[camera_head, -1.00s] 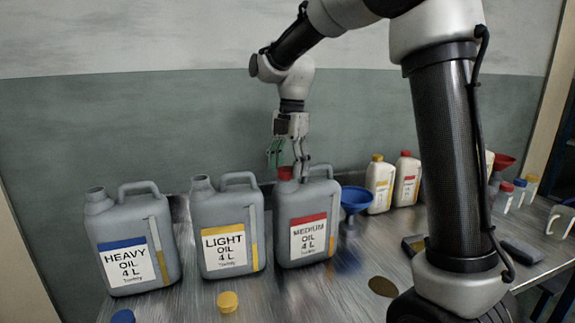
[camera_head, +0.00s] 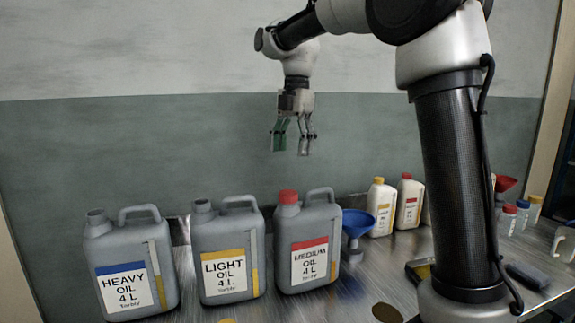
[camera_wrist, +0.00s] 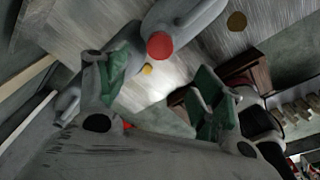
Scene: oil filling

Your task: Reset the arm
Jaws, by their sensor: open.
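My gripper (camera_head: 293,145) is open and empty. It hangs in the air above the medium oil canister (camera_head: 308,247), clear of it. That canister has a red cap (camera_head: 288,196) on its neck; the cap also shows in the wrist view (camera_wrist: 160,46). In the wrist view both green-padded fingers stand apart with nothing between them. The light oil canister (camera_head: 227,252) stands in the middle without a cap. The heavy oil canister (camera_head: 130,267) stands at the left, also without a cap.
A blue funnel (camera_head: 356,226) stands right of the medium oil canister. White bottles with yellow (camera_head: 381,208) and red (camera_head: 409,202) caps stand behind it. A yellow cap (camera_head: 227,320) lies at the front edge of view. The air around my gripper is free.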

